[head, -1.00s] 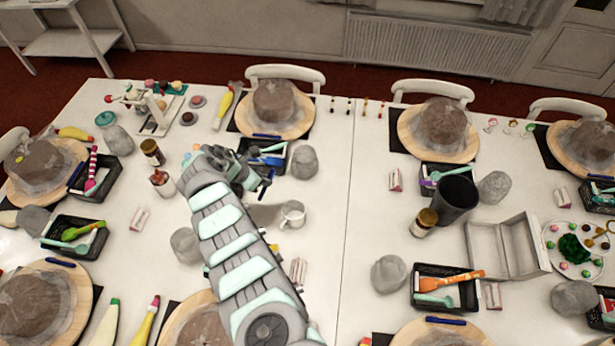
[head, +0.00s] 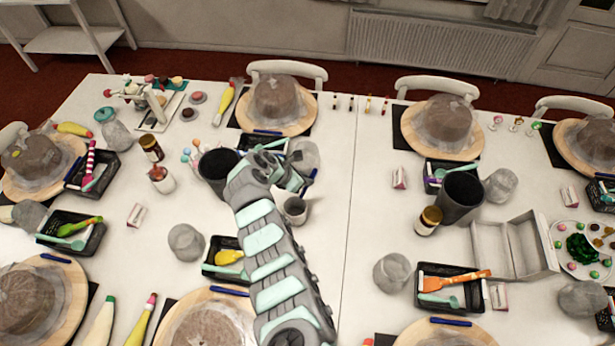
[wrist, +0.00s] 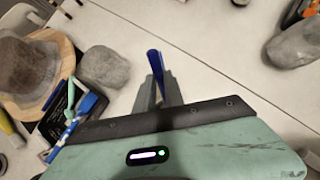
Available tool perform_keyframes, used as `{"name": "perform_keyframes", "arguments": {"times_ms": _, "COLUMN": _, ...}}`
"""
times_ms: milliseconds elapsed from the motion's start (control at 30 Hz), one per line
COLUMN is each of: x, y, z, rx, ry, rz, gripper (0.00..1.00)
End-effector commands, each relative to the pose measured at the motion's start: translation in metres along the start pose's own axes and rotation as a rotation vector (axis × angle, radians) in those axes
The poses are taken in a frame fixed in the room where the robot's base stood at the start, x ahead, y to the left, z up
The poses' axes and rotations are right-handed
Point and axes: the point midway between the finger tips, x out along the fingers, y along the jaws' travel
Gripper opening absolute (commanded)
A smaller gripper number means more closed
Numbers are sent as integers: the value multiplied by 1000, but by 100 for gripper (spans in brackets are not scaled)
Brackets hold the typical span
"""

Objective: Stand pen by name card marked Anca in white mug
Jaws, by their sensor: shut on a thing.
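My gripper (wrist: 158,92) is shut on a blue pen (wrist: 154,64), which stands up between the fingers in the wrist view and leans slightly. In the head view my gripper (head: 296,182) is above the table, close behind the white mug (head: 297,211). The mug stands upright, partly covered by my arm; I cannot make it out in the wrist view. Small red-and-white cards, such as one at the left (head: 136,215) and one at the right (head: 400,177), lie on the table. Their writing is too small to read, so I cannot tell which says Anca.
A dark grey cup (head: 216,172) stands left of my arm, and a grey lump (head: 305,156) lies behind my gripper. A black tray (head: 205,268) with a yellow tool is at front left. A wrapped cake (head: 277,100) stands behind.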

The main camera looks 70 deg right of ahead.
Motion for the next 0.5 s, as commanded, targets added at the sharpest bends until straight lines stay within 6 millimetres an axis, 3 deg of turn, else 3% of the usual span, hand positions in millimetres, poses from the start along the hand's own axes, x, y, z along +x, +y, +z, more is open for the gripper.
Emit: {"name": "perform_keyframes", "arguments": {"times_ms": 500, "x": 17, "y": 0, "z": -36, "rx": 1, "ry": -1, "rz": 0, "gripper": 0}}
